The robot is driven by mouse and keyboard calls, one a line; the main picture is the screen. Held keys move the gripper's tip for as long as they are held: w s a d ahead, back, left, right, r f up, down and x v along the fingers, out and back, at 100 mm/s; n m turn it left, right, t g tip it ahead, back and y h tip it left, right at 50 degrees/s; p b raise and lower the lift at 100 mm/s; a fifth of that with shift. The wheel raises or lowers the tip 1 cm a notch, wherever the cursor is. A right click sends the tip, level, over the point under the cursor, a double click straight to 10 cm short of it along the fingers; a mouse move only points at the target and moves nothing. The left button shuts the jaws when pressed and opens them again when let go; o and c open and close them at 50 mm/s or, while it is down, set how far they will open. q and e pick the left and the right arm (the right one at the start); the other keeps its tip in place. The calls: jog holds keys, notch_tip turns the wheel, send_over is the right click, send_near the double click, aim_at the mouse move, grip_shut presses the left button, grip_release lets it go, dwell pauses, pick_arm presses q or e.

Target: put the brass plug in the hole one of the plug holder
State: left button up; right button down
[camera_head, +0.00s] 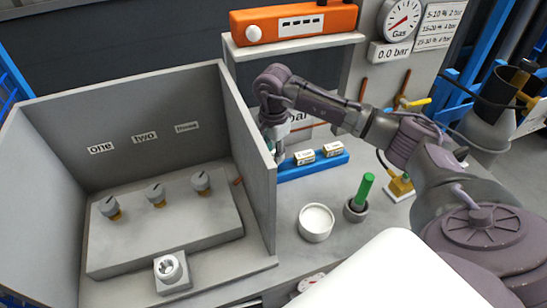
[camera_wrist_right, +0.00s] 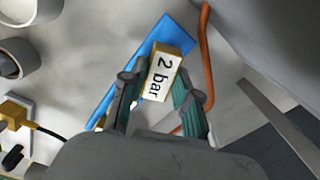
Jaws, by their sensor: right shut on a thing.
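My right gripper (camera_head: 278,150) is at the left end of the blue bar (camera_head: 318,168), close to the grey box's right wall; the wall's edge hides part of it. In the right wrist view the fingers of this gripper (camera_wrist_right: 160,88) are shut on a brass-coloured block (camera_wrist_right: 162,72) with a white "2 bar" label. The blue bar (camera_wrist_right: 172,33) lies behind the block; whether the block touches it I cannot tell. Two similar labelled blocks (camera_head: 304,157) (camera_head: 333,149) sit on the bar. I cannot identify the plug holder's hole one for certain. My left gripper is not in view.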

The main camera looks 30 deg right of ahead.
notch_tip(320, 180, down, 3)
jog(key=shift+r+p, duration=0.2)
jog(key=shift+p, duration=0.2)
jog(key=shift+f, duration=0.35)
jog(key=c, duration=1.3)
grip_release()
jog(key=shift+f+b, duration=0.1)
jog(key=shift+b, duration=0.2)
jog(key=o, duration=0.5)
jog(key=shift+c, duration=0.2)
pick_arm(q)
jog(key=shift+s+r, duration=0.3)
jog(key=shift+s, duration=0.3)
